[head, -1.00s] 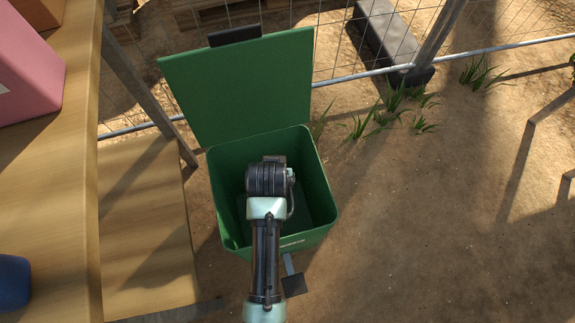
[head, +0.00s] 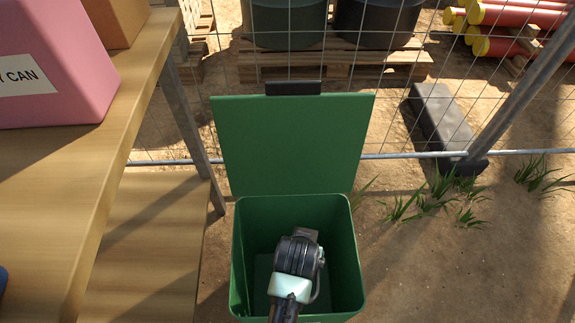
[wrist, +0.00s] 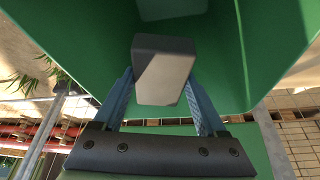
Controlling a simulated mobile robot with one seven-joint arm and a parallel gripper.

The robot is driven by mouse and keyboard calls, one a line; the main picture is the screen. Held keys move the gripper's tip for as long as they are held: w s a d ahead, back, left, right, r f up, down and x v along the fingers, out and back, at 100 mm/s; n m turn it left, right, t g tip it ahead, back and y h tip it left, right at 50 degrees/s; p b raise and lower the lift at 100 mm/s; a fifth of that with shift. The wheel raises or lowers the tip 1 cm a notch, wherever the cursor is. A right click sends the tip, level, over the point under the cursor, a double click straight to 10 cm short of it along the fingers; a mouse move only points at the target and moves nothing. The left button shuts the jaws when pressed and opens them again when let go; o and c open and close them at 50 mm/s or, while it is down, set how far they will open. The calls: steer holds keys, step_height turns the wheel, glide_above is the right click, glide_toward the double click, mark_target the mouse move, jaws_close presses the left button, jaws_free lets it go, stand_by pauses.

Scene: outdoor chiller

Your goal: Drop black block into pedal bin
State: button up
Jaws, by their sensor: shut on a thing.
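The green pedal bin (head: 357,262) stands on the sandy ground with its lid (head: 293,145) raised upright at the back. My arm reaches over the bin, and its wrist is above the opening in the head view. In the wrist view my gripper (wrist: 162,98) is shut on the black block (wrist: 164,75), which looks dark grey with a lighter lit face. The block is between the two blue fingers, with the green bin walls around and beyond it. In the head view the fingers and block are hidden behind my wrist.
A wooden shelf unit (head: 130,130) with a pink box (head: 60,65) stands left of the bin. A wire fence (head: 400,158) runs behind the lid, with a dark fence foot (head: 441,115) beyond. Open sandy ground lies to the right.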

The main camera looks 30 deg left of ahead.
steer(key=o, duration=1.5)
steer(key=p+v, duration=0.5)
steer(key=v, duration=0.8)
